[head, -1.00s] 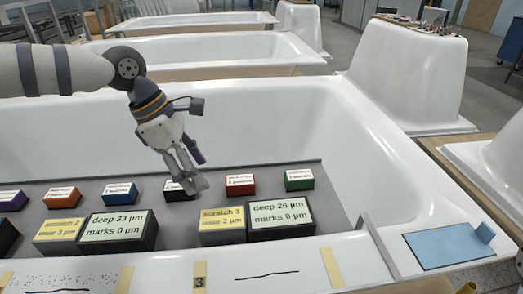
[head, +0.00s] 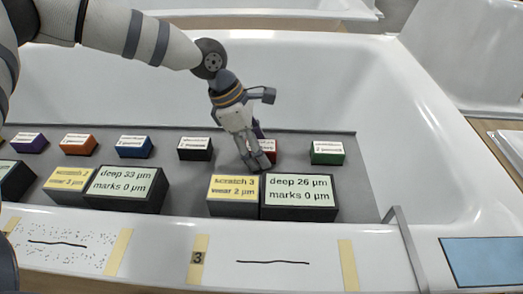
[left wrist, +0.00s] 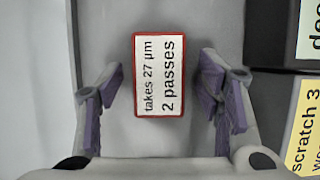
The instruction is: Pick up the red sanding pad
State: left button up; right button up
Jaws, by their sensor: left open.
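The red sanding pad (head: 268,147) sits on the grey board inside the tub, partly hidden behind my left gripper in the head view. In the left wrist view the pad (left wrist: 159,75) shows from above, with a white label reading "takes 27 µm, 2 passes" and a thin red border. My left gripper (head: 257,163) is over the pad in the head view. In the left wrist view its open purple-padded fingers (left wrist: 160,105) stand to either side of the pad's near end, with gaps on both sides. My right gripper is not in view.
A black pad (head: 195,149) and a green pad (head: 327,153) flank the red one. In front stand a yellow block (head: 233,195) and a dark block (head: 298,198) with readouts. Other coloured pads stand farther left. The tub rim (head: 300,235) runs along the front.

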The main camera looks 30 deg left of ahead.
aim_at(264, 145)
pick_arm(q)
jog(key=c, duration=1.2)
jog(key=shift+c, duration=0.2)
jog(key=shift+r, duration=0.1)
jog(key=shift+w+r, duration=0.1)
jog(key=shift+r, duration=0.1)
notch_tip(264, 145, up, 3)
jog(key=shift+f, duration=0.15)
jog(key=s+a+r+p, duration=0.3)
jog(key=s+r+p, duration=0.2)
jog(key=s+r, duration=0.4)
jog(key=s, duration=0.4)
jog(key=shift+s+r, duration=0.4)
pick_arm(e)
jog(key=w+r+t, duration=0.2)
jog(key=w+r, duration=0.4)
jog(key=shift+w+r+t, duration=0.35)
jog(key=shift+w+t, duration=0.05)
